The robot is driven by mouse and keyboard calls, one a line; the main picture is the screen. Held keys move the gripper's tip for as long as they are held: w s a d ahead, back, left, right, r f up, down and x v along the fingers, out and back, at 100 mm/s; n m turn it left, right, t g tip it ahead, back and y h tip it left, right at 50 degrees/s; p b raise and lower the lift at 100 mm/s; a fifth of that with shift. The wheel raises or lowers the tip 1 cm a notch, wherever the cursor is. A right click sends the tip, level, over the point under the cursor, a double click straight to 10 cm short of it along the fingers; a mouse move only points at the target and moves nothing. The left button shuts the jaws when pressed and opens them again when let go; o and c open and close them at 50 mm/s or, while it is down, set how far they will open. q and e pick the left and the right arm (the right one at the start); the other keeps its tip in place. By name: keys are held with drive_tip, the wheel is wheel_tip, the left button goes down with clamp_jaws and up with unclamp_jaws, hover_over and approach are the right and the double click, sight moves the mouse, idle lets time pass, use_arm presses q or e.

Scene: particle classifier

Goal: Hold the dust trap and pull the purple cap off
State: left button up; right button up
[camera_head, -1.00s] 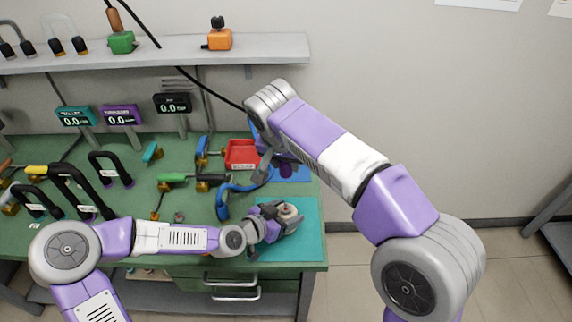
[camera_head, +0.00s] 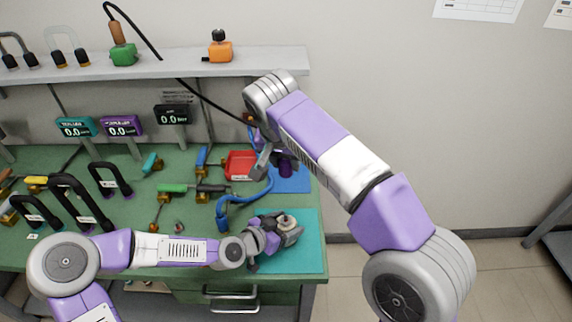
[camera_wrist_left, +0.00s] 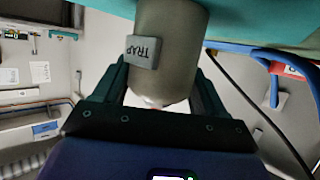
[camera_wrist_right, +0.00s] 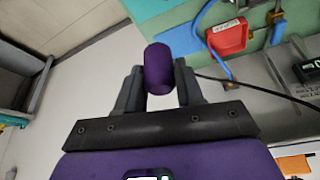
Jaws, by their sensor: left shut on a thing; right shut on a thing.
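The dust trap is a grey-beige cylinder with a "TRAP" label, seen large in the left wrist view (camera_wrist_left: 172,40). In the head view its top (camera_head: 287,222) shows over the teal mat. My left gripper (camera_head: 290,232) is shut on the trap's sides. The purple cap is a short dark purple cylinder in the right wrist view (camera_wrist_right: 158,69), and it also shows in the head view (camera_head: 286,167). My right gripper (camera_wrist_right: 160,88) is shut on the cap. The cap is apart from the trap, held over the blue mat behind it.
The teal mat (camera_head: 308,255) lies at the bench's front right corner. A blue mat (camera_head: 296,184) and a red tray (camera_head: 240,165) lie behind it. A blue hose (camera_head: 245,197) curves left of the trap. Black handles and valves crowd the bench's left.

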use_arm(q)
drive_tip(key=o, duration=1.7)
drive_tip(key=v, duration=1.2)
